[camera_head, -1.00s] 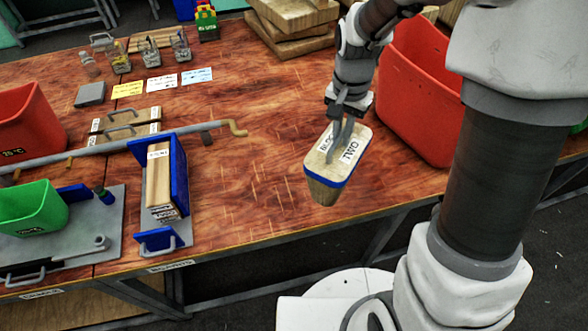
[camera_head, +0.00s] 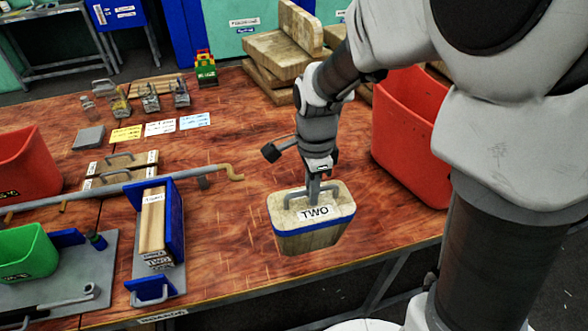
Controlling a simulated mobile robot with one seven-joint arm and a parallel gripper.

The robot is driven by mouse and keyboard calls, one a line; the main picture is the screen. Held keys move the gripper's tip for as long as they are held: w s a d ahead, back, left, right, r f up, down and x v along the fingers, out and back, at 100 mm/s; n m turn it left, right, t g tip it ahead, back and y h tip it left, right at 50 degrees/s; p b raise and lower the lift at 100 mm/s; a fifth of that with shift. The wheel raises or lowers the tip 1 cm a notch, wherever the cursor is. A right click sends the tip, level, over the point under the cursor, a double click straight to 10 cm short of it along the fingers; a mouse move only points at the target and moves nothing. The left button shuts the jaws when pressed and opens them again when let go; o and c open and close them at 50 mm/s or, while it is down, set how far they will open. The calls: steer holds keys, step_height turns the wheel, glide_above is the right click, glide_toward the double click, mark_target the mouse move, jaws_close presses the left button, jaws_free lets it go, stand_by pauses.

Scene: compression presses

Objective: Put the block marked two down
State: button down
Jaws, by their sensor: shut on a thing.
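The block marked two (camera_head: 308,232) is a pale wooden block with a blue band, a metal handle on top and a white label reading TWO. My gripper (camera_head: 313,192) is shut on its handle from above. The block hangs roughly upright near the front edge of the wooden table (camera_head: 235,225). I cannot tell whether its underside touches the tabletop.
A red bin (camera_head: 408,140) stands right of the block. A blue-ended press (camera_head: 170,225) with boards stands to the left, beside a green bin (camera_head: 25,252) and another red bin (camera_head: 28,165). Stacked wooden blocks (camera_head: 275,55) are behind. Bare tabletop lies left of the block.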

steer(key=w+a+f+p, duration=0.2)
steer(key=w+a+f, duration=0.1)
steer(key=w+f, duration=0.7)
stand_by(0.4)
steer(key=shift+f, duration=0.15)
steer(key=shift+f, duration=0.15)
steer(key=c, duration=0.9)
jaws_free()
